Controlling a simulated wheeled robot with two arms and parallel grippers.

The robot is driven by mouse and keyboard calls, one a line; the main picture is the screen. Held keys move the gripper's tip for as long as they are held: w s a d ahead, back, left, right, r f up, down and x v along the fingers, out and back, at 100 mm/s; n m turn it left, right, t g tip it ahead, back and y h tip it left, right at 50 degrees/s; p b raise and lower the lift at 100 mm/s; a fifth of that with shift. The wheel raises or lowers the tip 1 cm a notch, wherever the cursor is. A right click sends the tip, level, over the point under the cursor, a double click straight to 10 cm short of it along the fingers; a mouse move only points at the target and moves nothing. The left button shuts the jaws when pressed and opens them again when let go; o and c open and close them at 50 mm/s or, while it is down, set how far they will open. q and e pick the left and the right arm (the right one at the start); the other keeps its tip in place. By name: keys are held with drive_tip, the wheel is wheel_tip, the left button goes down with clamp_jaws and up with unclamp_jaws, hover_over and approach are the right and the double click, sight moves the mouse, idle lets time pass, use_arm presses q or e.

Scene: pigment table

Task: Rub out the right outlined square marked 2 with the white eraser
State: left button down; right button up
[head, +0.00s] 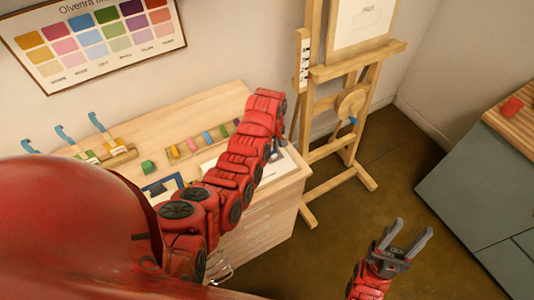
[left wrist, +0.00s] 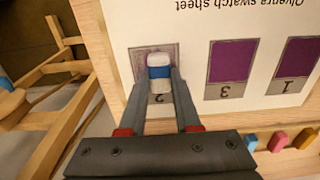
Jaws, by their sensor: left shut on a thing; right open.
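The white eraser (left wrist: 158,59) with a blue band is held between the fingers of my left gripper (left wrist: 159,76). It is over the outlined square marked 2 (left wrist: 140,62) on the white swatch sheet (left wrist: 195,25), which appears upside down in the left wrist view. The visible part of that square is a pale, smudged purple-grey; the eraser and fingers hide the rest. I cannot tell whether the eraser touches the paper. In the head view my left arm covers much of the sheet (head: 286,167). My right gripper (head: 407,236) is open and empty above the floor.
Squares marked 3 (left wrist: 231,60) and 1 (left wrist: 293,60) are filled dark purple.

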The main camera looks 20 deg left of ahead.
sight(280, 151)
use_arm(q)
drive_tip(key=shift+w+d+f, duration=0.1)
drive_tip(key=shift+d, duration=0.25)
drive_tip(key=b, duration=0.1)
drive_tip(key=w+d+b, duration=0.1)
drive_tip(key=shift+w+d+f+b, duration=0.1)
drive_tip(key=shift+w+f+b, duration=0.05)
drive_tip(key=shift+w+b, duration=0.2)
drive_tip(key=shift+w+d+b, duration=0.2)
drive_tip(key=shift+w+b, duration=0.1)
drive_tip(key=shift+r, duration=0.2)
drive_tip(key=shift+s+a+r+p, duration=0.2)
drive_tip(key=shift+s+a+p, duration=0.35)
drive_tip(key=shift+s, duration=0.05)
drive_tip(key=shift+s+a+f+p, duration=0.15)
drive_tip(key=shift+s+a+p, duration=0.55)
drive_tip(key=shift+s+a, duration=0.55)
drive_tip(key=shift+s, duration=0.4)
